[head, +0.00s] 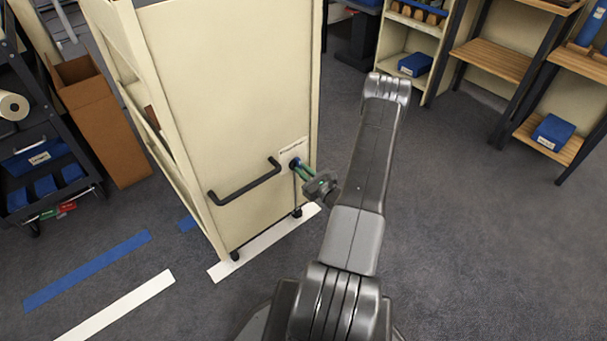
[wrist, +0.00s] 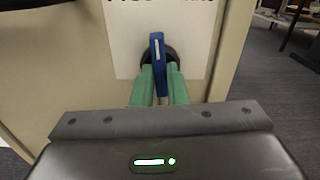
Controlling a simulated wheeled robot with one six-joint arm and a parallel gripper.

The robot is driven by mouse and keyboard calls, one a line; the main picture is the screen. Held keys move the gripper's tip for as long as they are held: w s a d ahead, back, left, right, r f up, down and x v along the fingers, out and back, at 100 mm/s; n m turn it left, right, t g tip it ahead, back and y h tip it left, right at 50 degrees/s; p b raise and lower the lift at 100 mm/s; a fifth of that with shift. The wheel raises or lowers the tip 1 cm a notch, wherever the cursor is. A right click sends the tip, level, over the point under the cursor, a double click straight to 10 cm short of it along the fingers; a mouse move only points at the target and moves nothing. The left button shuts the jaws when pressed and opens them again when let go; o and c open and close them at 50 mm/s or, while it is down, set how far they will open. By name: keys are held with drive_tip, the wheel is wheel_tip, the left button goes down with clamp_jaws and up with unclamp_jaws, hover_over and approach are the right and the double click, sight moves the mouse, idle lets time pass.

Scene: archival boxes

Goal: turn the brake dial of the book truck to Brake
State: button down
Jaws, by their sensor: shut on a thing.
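The cream book truck (head: 235,110) stands with its end panel facing me. Its brake dial (wrist: 171,60) is a black round base with a blue lever that has a white line, on a white label plate (wrist: 120,40). In the wrist view the blue lever points straight up. The lettering on the plate is cut off at the top edge. My gripper (wrist: 160,88) has green fingers, and they are shut on the blue lever. In the head view my gripper (head: 304,176) reaches the dial from the right; the fingers partly cover it.
A black push handle (head: 243,184) sticks out of the panel left of the dial. A cardboard box (head: 98,125) and a dark cart (head: 40,130) stand at the left. Shelves (head: 490,60) stand at the back right. The grey floor at the right is clear.

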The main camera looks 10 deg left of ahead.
drive_tip(key=shift+m+b, duration=0.7)
drive_tip(key=shift+m, duration=3.2)
drive_tip(key=c, duration=1.4)
unclamp_jaws()
drive_tip(key=shift+c, duration=0.2)
drive_tip(key=p+v, duration=0.2)
drive_tip(key=v, duration=1.1)
drive_tip(key=shift+s+d, duration=0.2)
drive_tip(key=shift+d, duration=0.15)
